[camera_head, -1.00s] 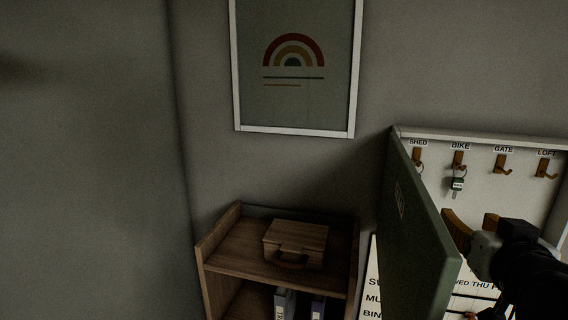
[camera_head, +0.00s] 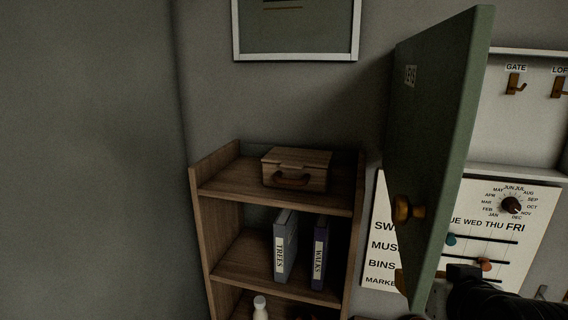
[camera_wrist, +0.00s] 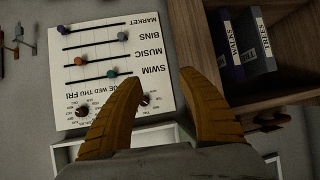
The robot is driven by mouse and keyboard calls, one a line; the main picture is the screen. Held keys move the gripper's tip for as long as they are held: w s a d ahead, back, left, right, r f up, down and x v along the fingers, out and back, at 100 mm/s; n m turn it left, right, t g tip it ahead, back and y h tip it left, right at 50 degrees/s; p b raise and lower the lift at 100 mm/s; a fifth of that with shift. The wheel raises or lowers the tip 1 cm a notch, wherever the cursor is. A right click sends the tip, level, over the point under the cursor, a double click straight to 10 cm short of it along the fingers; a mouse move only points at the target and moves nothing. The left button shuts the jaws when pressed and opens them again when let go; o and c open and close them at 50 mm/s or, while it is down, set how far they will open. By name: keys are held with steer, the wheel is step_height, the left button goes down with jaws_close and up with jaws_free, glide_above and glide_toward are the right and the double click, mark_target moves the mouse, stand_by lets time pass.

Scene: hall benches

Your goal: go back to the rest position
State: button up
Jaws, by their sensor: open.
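My gripper (camera_wrist: 160,78) is open and empty in the wrist view, its two orange fingers apart with the wall board visible past them. In the head view its black wrist part (camera_head: 490,300) shows at the lower right, below the key cabinet. The fingers are mostly hidden there behind the green cabinet door (camera_head: 436,130).
The white planner board (camera_head: 400,262) with sliders and dials hangs under the cabinet; it also shows upside down in the wrist view (camera_wrist: 110,60). A wooden shelf (camera_head: 215,200) holds a wooden case (camera_head: 296,168) and two binders (camera_head: 285,245). Bare wall lies left.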

steer(key=s+a+f+g+b, duration=0.1)
steer(key=s+f+b, duration=0.1)
steer(key=f+b, duration=0.4)
steer(key=s+a+f+n+g+b, duration=0.1)
steer(key=f+b, duration=0.5)
steer(key=f, duration=0.9)
steer(key=s+a+f+g+y+b, duration=0.1)
steer(key=s+a+f+g+b, duration=0.1)
steer(key=f+b, duration=0.5)
step_height(320, 180, down, 4)
steer(key=shift+s+a+f+g, duration=0.1)
steer(key=shift+s+a+g, duration=0.2)
steer(key=shift+s+a, duration=0.5)
steer(key=shift+s+d, duration=0.1)
steer(key=shift+d, duration=0.1)
